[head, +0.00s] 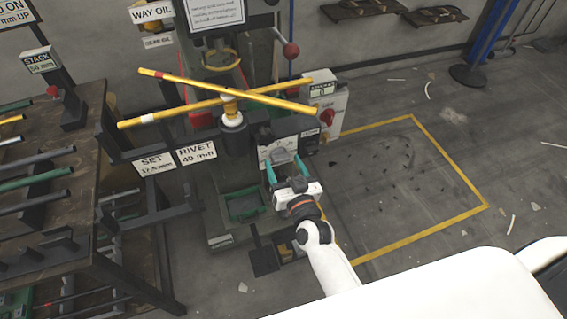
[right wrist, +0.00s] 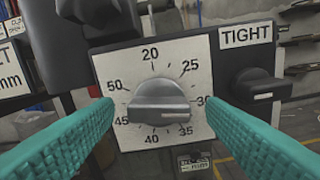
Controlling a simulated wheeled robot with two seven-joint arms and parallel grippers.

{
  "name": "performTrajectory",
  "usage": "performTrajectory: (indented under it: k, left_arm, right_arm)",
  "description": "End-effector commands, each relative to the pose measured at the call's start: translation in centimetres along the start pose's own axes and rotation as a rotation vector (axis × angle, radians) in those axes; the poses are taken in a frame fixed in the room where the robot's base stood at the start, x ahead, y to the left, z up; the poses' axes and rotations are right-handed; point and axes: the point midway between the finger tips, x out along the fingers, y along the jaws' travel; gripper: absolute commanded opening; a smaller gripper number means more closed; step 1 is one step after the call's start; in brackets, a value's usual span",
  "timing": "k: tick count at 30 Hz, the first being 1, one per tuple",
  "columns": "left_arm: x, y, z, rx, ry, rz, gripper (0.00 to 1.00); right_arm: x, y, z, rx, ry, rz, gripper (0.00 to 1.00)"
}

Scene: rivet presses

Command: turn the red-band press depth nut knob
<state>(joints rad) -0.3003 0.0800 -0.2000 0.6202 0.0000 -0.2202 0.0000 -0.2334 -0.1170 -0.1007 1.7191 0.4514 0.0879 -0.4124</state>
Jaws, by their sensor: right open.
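The grey dial knob (right wrist: 160,101) sits on a white plate (right wrist: 188,60) numbered 20 to 50, which fills the middle of the right wrist view. In the head view part of a pale plate (head: 268,150) shows on the press (head: 236,165), behind my right gripper (head: 285,164). The right gripper is open, its teal fingers on either side of the knob in the right wrist view (right wrist: 160,110). I see no clear contact with the knob. A yellow bar with a red band (head: 160,75) crosses the press top. My left gripper is not in view.
A black knob (right wrist: 262,90) under a TIGHT label (right wrist: 246,35) is right of the dial. A red knob (head: 327,117) is on a box beside the press. A rack of rods (head: 40,180) stands left. The yellow-marked floor (head: 410,185) at right holds only small scraps.

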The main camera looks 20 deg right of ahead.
Motion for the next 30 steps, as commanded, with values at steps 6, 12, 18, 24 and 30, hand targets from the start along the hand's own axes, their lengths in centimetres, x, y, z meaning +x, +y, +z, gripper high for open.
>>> performTrajectory:
  k: [6,12,18,24,30]
  left_arm:
    - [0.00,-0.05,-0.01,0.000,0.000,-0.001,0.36]
    - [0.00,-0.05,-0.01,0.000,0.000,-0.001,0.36]
    - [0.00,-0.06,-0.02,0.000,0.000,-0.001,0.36]
    - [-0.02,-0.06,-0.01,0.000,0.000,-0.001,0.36]
    - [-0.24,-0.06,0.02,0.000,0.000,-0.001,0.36]
  right_arm:
    - [0.93,0.01,-0.01,0.000,0.001,0.000,0.65]
    - [0.91,0.01,-0.01,0.000,0.000,0.000,0.65]
    - [0.89,0.01,0.00,0.000,0.000,0.000,0.33]
    - [0.89,0.00,0.01,0.003,0.000,0.000,0.21]
    - [0.89,0.01,0.07,0.042,0.000,0.000,0.21]
